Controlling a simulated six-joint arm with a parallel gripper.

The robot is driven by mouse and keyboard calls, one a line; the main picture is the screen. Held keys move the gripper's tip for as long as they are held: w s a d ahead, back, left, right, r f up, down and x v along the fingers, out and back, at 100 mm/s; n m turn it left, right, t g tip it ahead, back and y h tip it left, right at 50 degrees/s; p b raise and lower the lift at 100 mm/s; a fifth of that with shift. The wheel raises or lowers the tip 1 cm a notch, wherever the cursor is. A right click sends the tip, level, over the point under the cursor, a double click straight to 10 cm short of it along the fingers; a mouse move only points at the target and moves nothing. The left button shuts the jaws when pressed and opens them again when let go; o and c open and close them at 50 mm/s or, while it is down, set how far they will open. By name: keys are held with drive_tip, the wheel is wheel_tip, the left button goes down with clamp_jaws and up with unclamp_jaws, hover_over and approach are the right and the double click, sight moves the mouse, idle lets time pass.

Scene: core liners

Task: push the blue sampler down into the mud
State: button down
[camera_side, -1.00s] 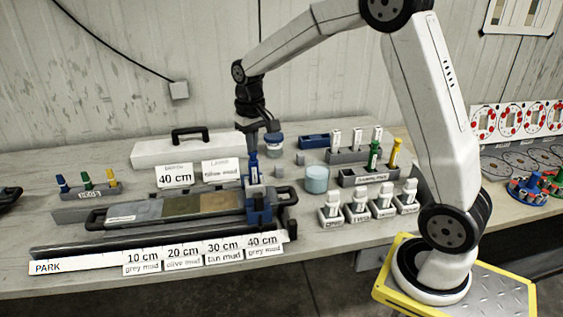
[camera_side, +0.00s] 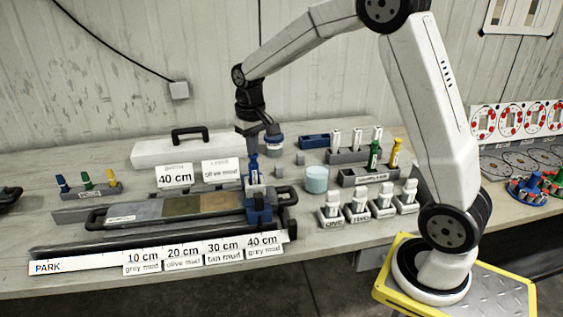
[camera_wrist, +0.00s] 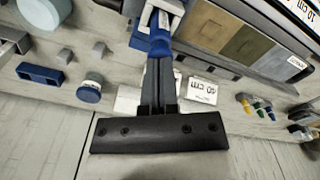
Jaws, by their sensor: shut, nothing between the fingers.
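The blue sampler (camera_side: 253,167) stands upright in the blue holder (camera_side: 258,207) at the right end of the mud tray (camera_side: 103,218). The tray holds grey, olive and tan mud sections side by side. My gripper (camera_side: 252,151) is shut and points down, its fingertips at the top of the sampler. In the wrist view the shut fingers (camera_wrist: 158,70) meet the sampler's blue top (camera_wrist: 160,40); I cannot tell whether they press on it. The sampler's lower end is hidden by the holder.
A ruler strip (camera_side: 85,262) with depth cards runs along the front. Cards reading 40 cm (camera_side: 174,176) and olive mud (camera_side: 221,170) stand behind the tray. A jar with a blue lid (camera_side: 273,143), a pale blue cup (camera_side: 315,179) and a sampler rack (camera_side: 366,175) stand to the right.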

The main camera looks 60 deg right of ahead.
drive_tip(key=shift+f, duration=0.4)
idle(0.5)
drive_tip(key=shift+r, duration=3.55)
drive_tip(key=shift+f, duration=0.1)
drive_tip(key=shift+s+a+f, duration=0.35)
drive_tip(key=s+a+f+n+t, duration=0.1)
drive_tip(key=s+a+f, duration=0.2)
drive_tip(key=s+f, duration=0.2)
drive_tip(key=s+a+f+n+t, duration=0.1)
drive_tip(key=s+a+f, duration=0.3)
drive_tip(key=s, duration=0.7)
wheel_tip(320, 180, down, 2)
drive_tip(key=shift+s+a+f+n+t, duration=0.2)
drive_tip(key=shift+a+f+n+t, duration=0.1)
drive_tip(key=shift+n, duration=0.2)
